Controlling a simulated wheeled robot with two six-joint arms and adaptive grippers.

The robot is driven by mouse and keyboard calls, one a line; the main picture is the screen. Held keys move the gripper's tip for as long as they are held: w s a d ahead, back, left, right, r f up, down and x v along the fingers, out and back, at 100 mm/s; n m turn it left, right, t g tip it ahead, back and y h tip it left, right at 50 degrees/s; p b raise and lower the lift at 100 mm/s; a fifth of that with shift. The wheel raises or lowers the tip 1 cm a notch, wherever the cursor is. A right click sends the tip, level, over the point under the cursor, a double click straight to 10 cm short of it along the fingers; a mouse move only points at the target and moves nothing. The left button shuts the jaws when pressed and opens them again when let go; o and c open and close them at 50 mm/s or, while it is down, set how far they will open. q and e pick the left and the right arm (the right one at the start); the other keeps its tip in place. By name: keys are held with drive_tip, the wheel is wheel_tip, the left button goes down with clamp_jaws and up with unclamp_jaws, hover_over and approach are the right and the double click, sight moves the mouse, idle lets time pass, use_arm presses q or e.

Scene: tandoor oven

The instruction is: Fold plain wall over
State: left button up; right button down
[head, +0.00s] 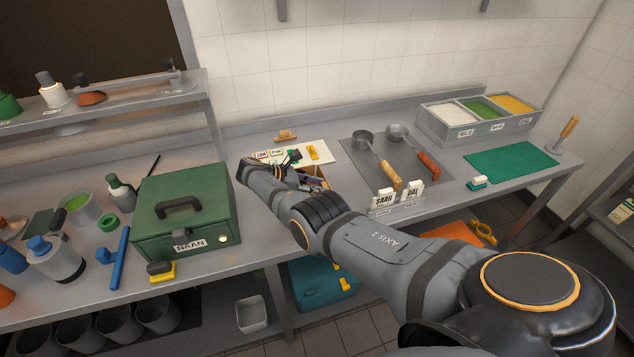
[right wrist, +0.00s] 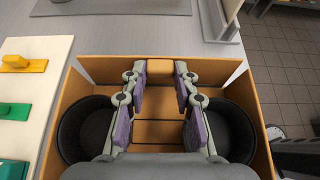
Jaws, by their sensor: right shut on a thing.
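An orange-brown open box (right wrist: 60,120) fills most of the right wrist view. It also shows in the head view (head: 322,172), partly hidden by my right arm. Two round black bowls (right wrist: 232,130) sit at its left and right sides. Its plain far wall (right wrist: 220,69) stands upright, with a small block (right wrist: 187,68) at its middle. My right gripper (right wrist: 161,78) reaches between the bowls, its purple-padded fingertips at this wall. It is shut on the wall, a gap showing between the fingers; the exact contact is unclear. My left gripper is not in view.
A white board (right wrist: 40,60) with coloured pieces lies left of the box. A grey mat with two ladles (head: 363,137) lies to its right in the head view. The green NAAN case (head: 185,210) stands left of my right arm.

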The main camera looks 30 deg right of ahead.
drive_tip(key=shift+s+a+f, duration=0.1)
drive_tip(key=shift+f, duration=0.05)
drive_tip(key=c, duration=1)
unclamp_jaws()
drive_tip(key=shift+r, duration=0.7)
wheel_tip(320, 180, up, 9)
drive_tip(key=shift+f, duration=0.15)
drive_tip(key=shift+c, duration=0.3)
